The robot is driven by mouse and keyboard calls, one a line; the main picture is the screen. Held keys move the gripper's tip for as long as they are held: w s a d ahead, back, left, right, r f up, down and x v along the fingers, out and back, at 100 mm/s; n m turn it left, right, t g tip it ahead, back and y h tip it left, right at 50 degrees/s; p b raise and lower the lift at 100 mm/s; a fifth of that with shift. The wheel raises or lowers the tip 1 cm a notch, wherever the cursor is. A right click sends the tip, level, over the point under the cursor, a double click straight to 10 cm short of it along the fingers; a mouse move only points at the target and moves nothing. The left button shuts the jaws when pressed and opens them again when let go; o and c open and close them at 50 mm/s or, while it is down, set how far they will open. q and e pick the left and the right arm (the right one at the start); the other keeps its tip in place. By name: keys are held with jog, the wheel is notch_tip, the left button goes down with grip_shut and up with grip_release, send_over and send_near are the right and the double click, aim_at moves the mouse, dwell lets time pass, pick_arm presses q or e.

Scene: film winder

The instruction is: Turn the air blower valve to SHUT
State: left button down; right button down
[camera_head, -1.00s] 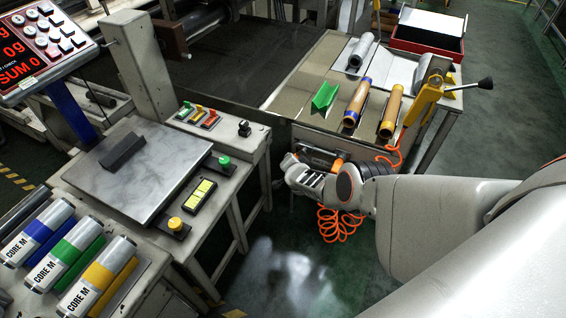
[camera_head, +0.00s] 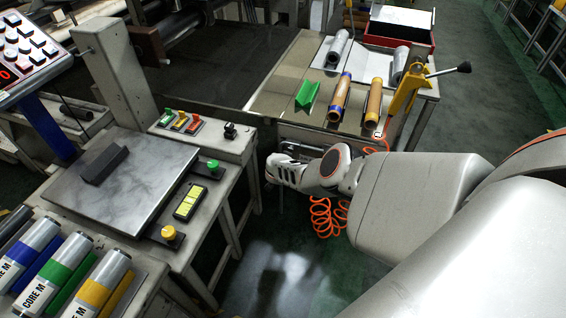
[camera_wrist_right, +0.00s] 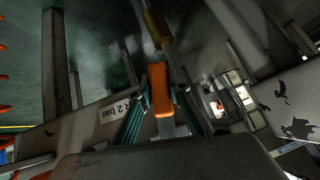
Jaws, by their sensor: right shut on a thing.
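An orange valve lever (camera_wrist_right: 160,92) stands between the fingers of my right gripper (camera_wrist_right: 158,108) in the right wrist view. The gripper is shut on it. In the head view the right gripper (camera_head: 280,172) is low beside the near side of the table with the rolls. My wrist and forearm hide the valve there, and I cannot read its SHUT mark. My left gripper is not in view.
A coiled orange hose (camera_head: 325,218) hangs below my right wrist. The table (camera_head: 285,85) behind carries rolls and a yellow tool (camera_head: 405,100). A bench with a metal plate (camera_head: 120,205) stands at left. Open floor lies between.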

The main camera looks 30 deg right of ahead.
jog(key=shift+s+d+r+n+g+h, duration=0.15)
jog(key=shift+s+d+n+g+h, duration=0.15)
jog(key=shift+d+g+h, duration=0.3)
pick_arm(q)
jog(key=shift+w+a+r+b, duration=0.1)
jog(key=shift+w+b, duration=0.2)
jog(key=shift+b, duration=0.1)
pick_arm(e)
jog(key=shift+s+d, duration=0.1)
jog(key=shift+d, duration=0.1)
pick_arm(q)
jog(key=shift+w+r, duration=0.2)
pick_arm(e)
jog(key=shift+r, duration=0.1)
jog(key=c, duration=1.9)
grip_release()
jog(key=shift+s, duration=0.1)
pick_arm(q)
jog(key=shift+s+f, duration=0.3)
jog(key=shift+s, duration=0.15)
pick_arm(e)
jog(key=shift+s+a+f, duration=0.1)
jog(key=shift+a+f, duration=0.1)
jog(key=shift+f, duration=0.05)
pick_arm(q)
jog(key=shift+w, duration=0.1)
